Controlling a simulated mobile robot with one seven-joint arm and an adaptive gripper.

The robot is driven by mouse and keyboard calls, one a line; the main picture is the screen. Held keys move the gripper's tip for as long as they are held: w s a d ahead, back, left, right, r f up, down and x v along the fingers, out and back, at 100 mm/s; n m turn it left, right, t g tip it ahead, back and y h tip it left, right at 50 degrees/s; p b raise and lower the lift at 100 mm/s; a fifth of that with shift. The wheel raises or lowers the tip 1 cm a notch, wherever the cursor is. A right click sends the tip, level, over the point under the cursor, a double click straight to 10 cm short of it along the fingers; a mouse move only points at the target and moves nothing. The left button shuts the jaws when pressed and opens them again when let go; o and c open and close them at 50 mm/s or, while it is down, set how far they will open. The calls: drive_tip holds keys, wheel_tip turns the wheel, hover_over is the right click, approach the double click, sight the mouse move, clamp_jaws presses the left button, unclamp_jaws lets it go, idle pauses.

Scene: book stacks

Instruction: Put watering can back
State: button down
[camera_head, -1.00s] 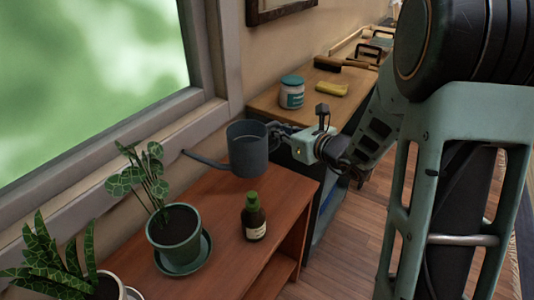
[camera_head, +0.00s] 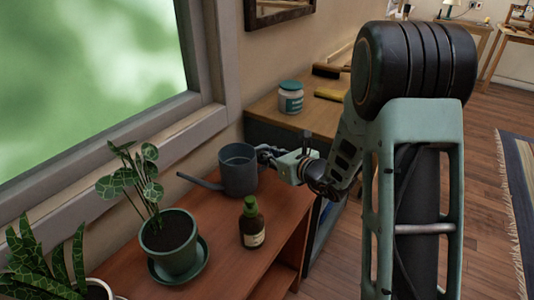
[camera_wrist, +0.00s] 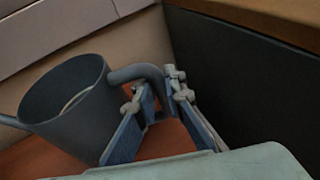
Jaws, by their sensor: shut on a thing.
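The watering can (camera_head: 239,172) is dark grey with a long spout pointing left in the head view. It is upright over the far end of the reddish wooden shelf (camera_head: 222,213); I cannot tell whether its base touches the wood. In the wrist view the can (camera_wrist: 72,105) shows its open top, with its handle running into my gripper. My gripper (camera_head: 268,154) is shut on the handle, at the can's right side. The fingers (camera_wrist: 162,97) also show in the wrist view, on either side of the handle.
A brown bottle with a green cap (camera_head: 251,222) stands in front of the can. A potted plant (camera_head: 168,240) on a saucer and another plant (camera_head: 50,265) are at left. A second table (camera_head: 262,110) behind holds a jar (camera_head: 290,97) and brushes. The window wall is close at left.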

drive_tip(key=shift+f, duration=0.1)
drive_tip(key=c, duration=2)
unclamp_jaws()
drive_tip(key=shift+r, duration=0.25)
drive_tip(key=p+v, duration=0.2)
drive_tip(key=v, duration=1)
